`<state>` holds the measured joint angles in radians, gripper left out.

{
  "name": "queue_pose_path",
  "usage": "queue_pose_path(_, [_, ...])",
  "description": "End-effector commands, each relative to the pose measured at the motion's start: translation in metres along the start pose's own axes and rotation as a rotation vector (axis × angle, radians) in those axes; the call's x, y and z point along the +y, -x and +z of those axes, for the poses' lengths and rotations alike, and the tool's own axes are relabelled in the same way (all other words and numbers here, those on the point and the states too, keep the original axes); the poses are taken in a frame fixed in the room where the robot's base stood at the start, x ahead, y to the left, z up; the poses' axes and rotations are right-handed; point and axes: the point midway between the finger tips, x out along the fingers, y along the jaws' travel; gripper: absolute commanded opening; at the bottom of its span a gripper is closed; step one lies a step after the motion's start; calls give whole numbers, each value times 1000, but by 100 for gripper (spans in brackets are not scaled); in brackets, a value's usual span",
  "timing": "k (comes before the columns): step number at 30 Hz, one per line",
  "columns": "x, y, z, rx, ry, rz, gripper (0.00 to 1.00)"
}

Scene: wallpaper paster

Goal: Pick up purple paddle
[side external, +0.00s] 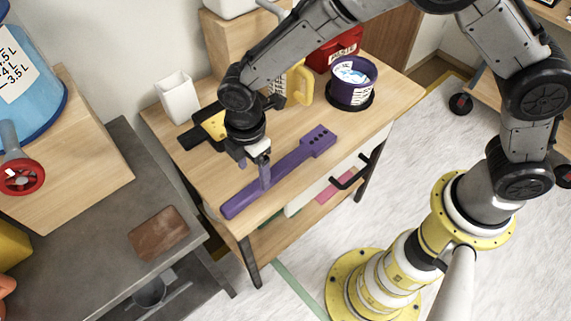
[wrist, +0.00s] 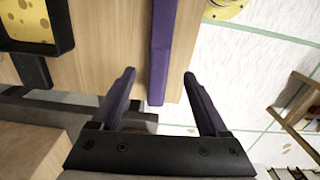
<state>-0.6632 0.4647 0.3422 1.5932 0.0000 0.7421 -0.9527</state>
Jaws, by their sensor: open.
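The purple paddle (side external: 280,178) lies flat on the wooden table, running diagonally with its wider, holed end at the upper right. In the wrist view, the paddle (wrist: 162,45) runs from the top edge to an end lying between my fingers. My gripper (side external: 257,175) is open and empty over the lower left half of the paddle, pointing down. In the wrist view, the fingers of my gripper (wrist: 159,75) stand apart on either side of the paddle, with a gap on each side. I cannot tell how far above the tabletop the fingertips are.
A black tray with a yellow sponge (side external: 215,127) lies behind my gripper. A white cup (side external: 177,98), a purple bucket (side external: 351,93) and a red container (side external: 337,50) stand farther back. A grey bench with a brown block (side external: 158,233) is at the left. The table (side external: 375,112) has bare room at right.

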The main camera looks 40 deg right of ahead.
Motion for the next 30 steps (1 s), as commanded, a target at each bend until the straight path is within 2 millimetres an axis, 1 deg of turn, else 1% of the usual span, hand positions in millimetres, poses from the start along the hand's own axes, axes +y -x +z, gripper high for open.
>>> queue_pose_path(5, [0,-13,-1,-1,0,-2,78])
queue_pose_path(9, [0,-34,-4,-2,0,-3,78])
queue_pose_path(13, [1,-49,-4,-1,0,-2,78])
queue_pose_path(16, [1,-54,-4,0,0,0,78])
queue_pose_path(22, [1,-54,-4,0,-1,1,78])
queue_pose_path(23, [1,-54,-4,0,-1,1,76])
queue_pose_path(27, [1,-54,-4,0,0,1,50])
queue_pose_path(29, [1,-54,-4,0,0,1,40])
queue_pose_path(30, [1,-54,-4,0,0,1,32])
